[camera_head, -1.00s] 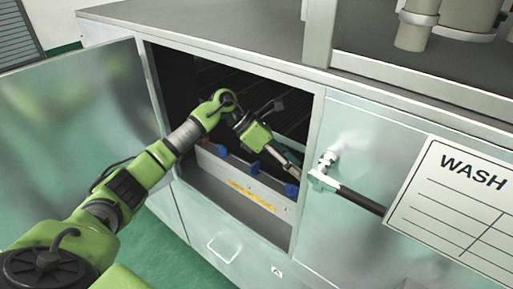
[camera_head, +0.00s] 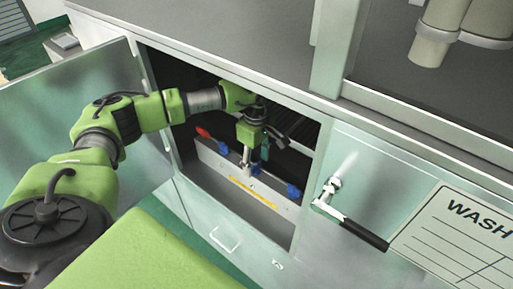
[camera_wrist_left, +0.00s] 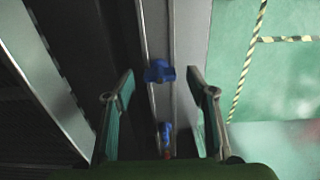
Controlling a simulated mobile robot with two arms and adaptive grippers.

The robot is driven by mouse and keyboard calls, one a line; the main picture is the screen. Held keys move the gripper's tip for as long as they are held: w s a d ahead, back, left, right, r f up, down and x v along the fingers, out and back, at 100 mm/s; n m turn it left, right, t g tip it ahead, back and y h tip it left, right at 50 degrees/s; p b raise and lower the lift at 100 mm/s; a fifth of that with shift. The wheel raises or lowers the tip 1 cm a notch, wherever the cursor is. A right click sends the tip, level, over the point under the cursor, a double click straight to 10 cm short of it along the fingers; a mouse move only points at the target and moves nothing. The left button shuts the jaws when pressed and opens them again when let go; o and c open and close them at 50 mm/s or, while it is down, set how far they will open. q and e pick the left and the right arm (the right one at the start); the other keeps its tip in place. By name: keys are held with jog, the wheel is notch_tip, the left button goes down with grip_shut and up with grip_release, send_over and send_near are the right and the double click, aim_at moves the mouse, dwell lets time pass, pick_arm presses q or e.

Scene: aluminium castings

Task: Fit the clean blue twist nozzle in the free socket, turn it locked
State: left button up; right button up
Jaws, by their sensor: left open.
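My left gripper (camera_head: 255,162) is inside the open cabinet, pointing down over the grey rail (camera_head: 212,160). It is open, its fingers apart and apparently empty. A blue nozzle (camera_head: 221,145) sits toward the rail's left, with a red part (camera_head: 203,132) beside it. Another blue nozzle (camera_head: 293,191) is at the right end. A blue bit shows close to the gripper, partly hidden. In the left wrist view, one blue nozzle (camera_wrist_left: 159,71) lies between the fingers' far ends. A second blue piece (camera_wrist_left: 165,130) is nearer, with red below it. I cannot tell which socket is free.
The cabinet opening is narrow around my arm. Its open door (camera_head: 70,108) stands at the left. A yellow label (camera_head: 252,191) is on the rail's front.

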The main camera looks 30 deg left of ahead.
pick_arm(q)
jog(key=shift+f, duration=0.95)
jog(key=c, duration=1.2)
jog(key=shift+f+m+b, duration=0.1)
jog(key=shift+m+b, duration=0.25)
jog(key=shift+m, duration=0.15)
jog(key=m+b, duration=0.1)
jog(key=m, duration=0.1)
jog(key=shift+m+b, duration=0.35)
jog(key=shift+m, duration=0.05)
jog(key=shift+m+b, duration=0.55)
jog(key=shift+m, duration=0.75)
pick_arm(e)
jog(key=f, duration=0.1)
jog(key=w+f, duration=0.1)
jog(key=f, duration=0.1)
jog(key=shift+w+a, duration=0.15)
jog(key=shift+a, duration=0.1)
jog(key=shift+f, duration=0.1)
